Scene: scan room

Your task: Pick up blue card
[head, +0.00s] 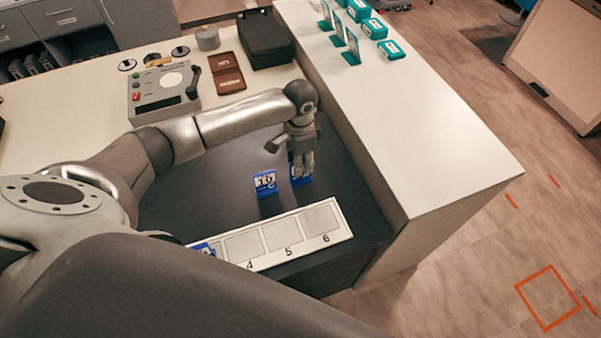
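My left gripper (302,170) points down over the dark counter (215,195). Its fingers are in front of a blue card (304,182) and cover much of it. I cannot tell whether they are closed on it. A second blue card (264,189) with a white picture stands upright just to the left, apart from the gripper. Another blue item (202,246) shows at the left end of the white numbered strip (336,232), partly hidden by my arm. My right gripper is not in view.
The strip's squares marked 4, 5 and 6 look empty. A raised white counter (430,150) borders the right side, with several teal cards and boxes (372,28) at its far end.

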